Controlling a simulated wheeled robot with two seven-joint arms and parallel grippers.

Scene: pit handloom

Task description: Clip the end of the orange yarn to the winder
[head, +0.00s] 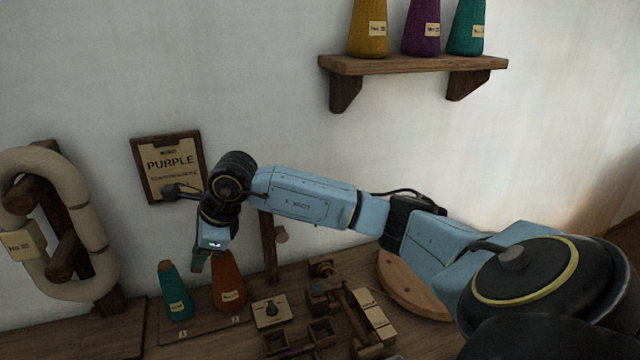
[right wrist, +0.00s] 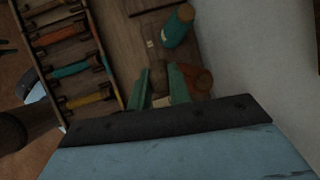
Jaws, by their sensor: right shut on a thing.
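The orange yarn cone (head: 228,285) stands on the bench beside the teal cone; it also shows in the right wrist view (right wrist: 196,78). My right gripper (head: 200,262) is just left of the orange cone's top and hides part of it. In the right wrist view its green fingers (right wrist: 159,92) are shut on a small brownish thing (right wrist: 158,71), taken as the end of the orange yarn; no thread can be made out. A wooden mechanism (head: 345,310) on the bench may be the winder; I cannot tell surely. My left gripper is out of view.
The teal cone (head: 175,291) stands left of the orange one. A post (head: 268,250) rises behind. A round wooden disc (head: 405,285) lies under my right arm. A thick pale skein (head: 75,220) hangs at left. A shelf (head: 410,64) with cones is high up.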

